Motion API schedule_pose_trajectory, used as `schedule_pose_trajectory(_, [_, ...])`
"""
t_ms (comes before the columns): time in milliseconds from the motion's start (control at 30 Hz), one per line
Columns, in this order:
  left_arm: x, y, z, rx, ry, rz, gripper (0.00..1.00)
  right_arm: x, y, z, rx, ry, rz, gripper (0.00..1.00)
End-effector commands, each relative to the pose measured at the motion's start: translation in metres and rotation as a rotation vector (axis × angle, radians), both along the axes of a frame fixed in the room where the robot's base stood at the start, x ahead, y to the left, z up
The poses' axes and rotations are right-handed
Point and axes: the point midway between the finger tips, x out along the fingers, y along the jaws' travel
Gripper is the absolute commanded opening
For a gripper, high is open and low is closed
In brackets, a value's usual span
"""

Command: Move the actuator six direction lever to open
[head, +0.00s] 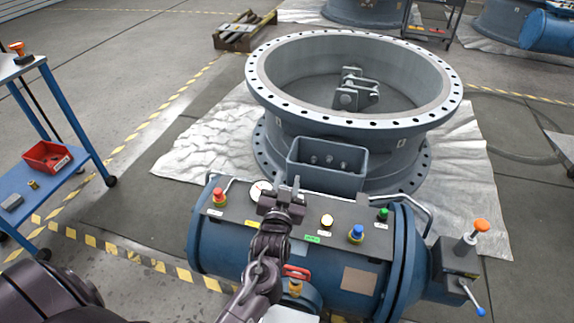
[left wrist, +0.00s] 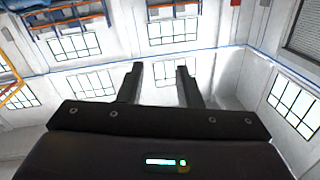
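The blue cylindrical actuator (head: 225,250) lies in front of the large flanged valve, with a grey control panel along its top. At its right end is a small lever with a blue grip (head: 479,311); an orange knob (head: 481,225) stands on a stem above it. I cannot tell from any label which is the direction lever. My left gripper (head: 294,188) is over the panel, pointing up and away, clear of both. In the left wrist view my left gripper (left wrist: 160,72) has its two fingers apart with nothing between them. My right gripper is not in view.
The panel carries a gauge (head: 261,190) and red, yellow, blue and green knobs close to my gripper. A curved grey rail is at its right. The valve (head: 350,140) stands behind on foil. A blue cart (head: 50,180) with a red bin is at left.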

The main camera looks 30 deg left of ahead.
Motion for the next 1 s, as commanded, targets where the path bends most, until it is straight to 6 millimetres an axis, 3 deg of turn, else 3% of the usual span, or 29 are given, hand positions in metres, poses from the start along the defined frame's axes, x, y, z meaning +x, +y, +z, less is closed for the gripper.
schedule_pose_trajectory(100, [0.0,0.0,0.026,0.001,-0.002,0.0,0.32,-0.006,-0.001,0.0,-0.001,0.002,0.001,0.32])
schedule_pose_trajectory(300, [0.0,0.0,0.047,0.001,0.0,0.0,0.32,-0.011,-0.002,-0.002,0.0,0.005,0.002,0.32])
schedule_pose_trajectory(633, [0.0,0.0,0.051,0.001,0.001,0.0,0.32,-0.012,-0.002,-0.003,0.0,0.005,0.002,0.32])
schedule_pose_trajectory(700, [0.0,0.0,0.05,0.0,0.0,-0.001,0.25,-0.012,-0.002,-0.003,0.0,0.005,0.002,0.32])
schedule_pose_trajectory(867, [-0.002,0.008,0.027,-0.063,-0.039,-0.029,0.04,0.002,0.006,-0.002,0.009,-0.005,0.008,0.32])
schedule_pose_trajectory(900, [-0.004,0.013,0.015,-0.103,-0.06,-0.048,0.0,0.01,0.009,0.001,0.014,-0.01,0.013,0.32])
schedule_pose_trajectory(1000, [-0.011,0.028,-0.022,-0.252,-0.125,-0.122,0.0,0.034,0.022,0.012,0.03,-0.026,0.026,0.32])
